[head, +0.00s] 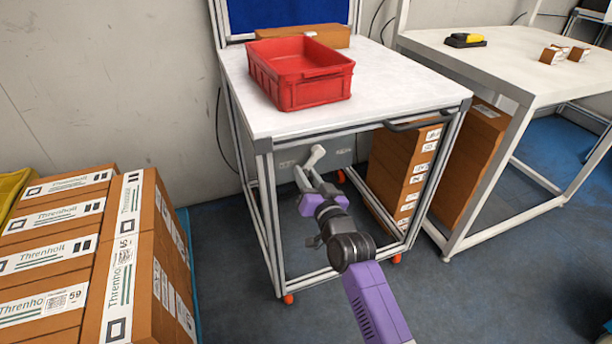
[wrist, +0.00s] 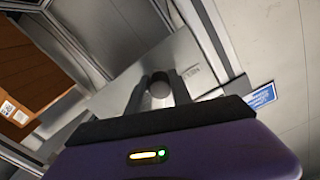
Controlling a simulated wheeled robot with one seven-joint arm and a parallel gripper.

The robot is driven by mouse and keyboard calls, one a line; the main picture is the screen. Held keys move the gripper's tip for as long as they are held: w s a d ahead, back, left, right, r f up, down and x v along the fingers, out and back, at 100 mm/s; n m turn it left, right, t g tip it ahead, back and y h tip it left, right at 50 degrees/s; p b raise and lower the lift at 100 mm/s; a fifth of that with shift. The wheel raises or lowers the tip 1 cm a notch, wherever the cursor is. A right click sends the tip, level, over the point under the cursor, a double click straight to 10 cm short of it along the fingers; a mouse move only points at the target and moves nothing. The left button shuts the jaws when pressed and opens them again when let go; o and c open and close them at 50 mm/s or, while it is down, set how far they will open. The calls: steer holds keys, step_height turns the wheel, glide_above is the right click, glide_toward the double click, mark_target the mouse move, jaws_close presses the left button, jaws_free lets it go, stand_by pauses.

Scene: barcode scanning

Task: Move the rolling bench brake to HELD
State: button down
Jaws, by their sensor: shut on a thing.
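The rolling bench (head: 390,110) has a white top, a grey metal frame and orange-red castors. Under its top, a grey plate (head: 343,157) carries the pale brake lever (head: 317,153). My gripper (head: 304,178) reaches in under the bench top from the front. In the wrist view its two dark fingers (wrist: 160,80) are shut on the round end of the brake lever (wrist: 160,90), one on each side. The plate (wrist: 125,92) lies behind, with small lettering to the right of the fingers that I cannot read for sure.
A red bin (head: 300,88) and a brown carton (head: 315,36) stand on the bench top. Brown boxes (head: 405,165) are stacked beneath it at the right. Labelled cartons (head: 85,255) stand at the left. A second table (head: 520,60) is at the right. The blue floor in front is clear.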

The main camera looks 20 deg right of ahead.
steer(key=shift+a, duration=0.5)
steer(key=c, duration=1.2)
jaws_free()
steer(key=shift+d, duration=0.15)
steer(key=s, duration=0.7)
steer(key=shift+s+p, duration=0.4)
steer(key=s+r+n+g+p, duration=0.1)
steer(key=s+r+p, duration=0.2)
steer(key=s, duration=1.2)
steer(key=s+a+r+n+g+p, duration=0.1)
steer(key=s+r+n+p, duration=0.1)
steer(key=s, duration=1.4)
steer(key=s+a+r+n+g+p, duration=0.1)
steer(key=s+r+p, duration=0.3)
steer(key=s, duration=1.1)
steer(key=shift+s+r+n+p, duration=0.3)
steer(key=shift+r+p, duration=0.1)
steer(key=shift+r, duration=0.3)
